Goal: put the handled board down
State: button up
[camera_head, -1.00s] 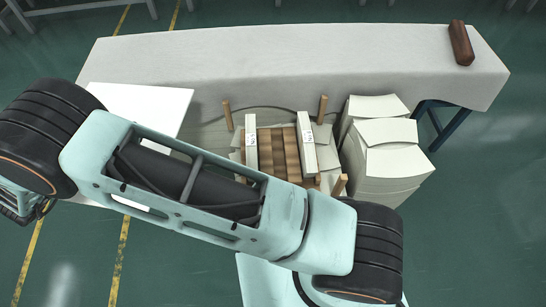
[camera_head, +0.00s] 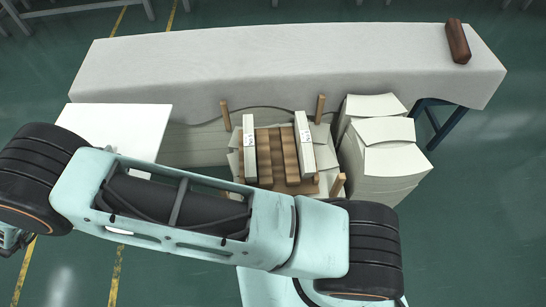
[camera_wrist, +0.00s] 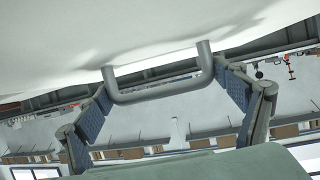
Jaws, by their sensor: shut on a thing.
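The handled board is a flat white panel (camera_head: 118,128) at the left in the head view, beside the front left of the cloth-covered table (camera_head: 270,70). My arm hides its near part. In the wrist view the board's pale face (camera_wrist: 90,35) fills the top, with a grey U-shaped handle (camera_wrist: 160,92) on it. My gripper (camera_wrist: 161,84) is shut on the handle, one blue-padded finger at each end of it. My gripper is hidden in the head view. I cannot tell from these views how high the board is.
A wooden rack (camera_head: 271,165) with pale blocks and upright posts stands in front of the table's middle. Stacks of white sheets (camera_head: 385,150) are to its right. A brown block (camera_head: 458,42) lies at the table's far right. The tabletop is otherwise bare.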

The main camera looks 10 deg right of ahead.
jog(key=shift+r, duration=0.1)
notch_tip(320, 180, up, 4)
jog(key=m+h, duration=0.2)
send_over(134, 130)
jog(key=shift+r+g, duration=0.1)
jog(key=shift+g, duration=0.2)
jog(key=w+d+r+m+g+h, duration=0.1)
jog(key=w+d+r, duration=0.1)
jog(key=d, duration=0.5)
jog(key=w+d+r+m+h, duration=0.1)
jog(key=w+d+r, duration=0.1)
jog(key=d, duration=0.6)
jog(key=s+d+r+m+g+h, duration=0.1)
jog(key=s+d+r, duration=0.1)
jog(key=d, duration=1)
jog(key=s+d+r+m+g+h, duration=0.1)
jog(key=s+d+m+g+h, duration=0.1)
jog(key=d, duration=1)
jog(key=shift+s+d+r, duration=0.4)
jog(key=shift+s, duration=0.4)
